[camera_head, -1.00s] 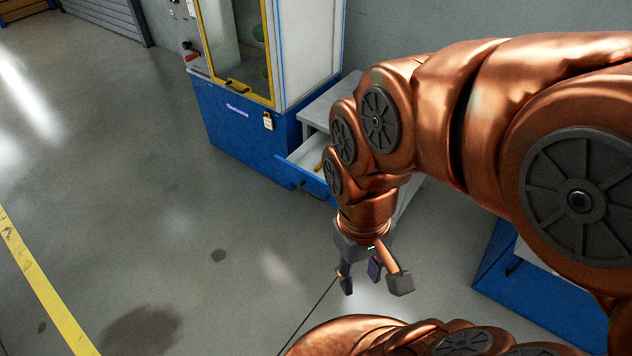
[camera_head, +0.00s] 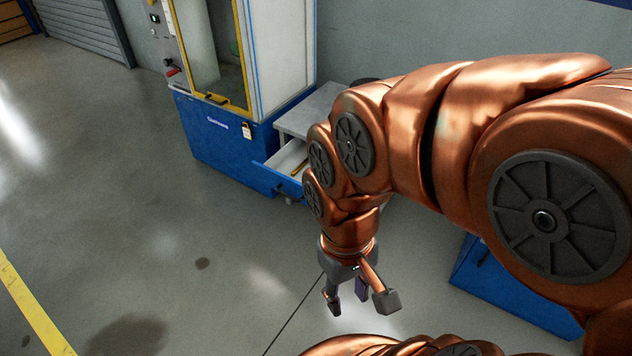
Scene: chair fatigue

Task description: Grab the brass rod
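A small yellow strip (camera_head: 299,167), possibly the brass rod, shows inside an open drawer (camera_head: 286,163) with a blue front; my arm hides part of the drawer. The strip is too small to identify surely. My gripper (camera_head: 360,303) points down with its grey fingertips spread apart and nothing between them. It is in front of the drawer, below it in the picture, over the floor.
A tall blue-based machine (camera_head: 225,150) with a yellow-framed door stands left of the drawer. A grey tabletop (camera_head: 305,112) is above the drawer. Another blue unit (camera_head: 515,295) is at the lower right. Open floor (camera_head: 170,240) lies to the left.

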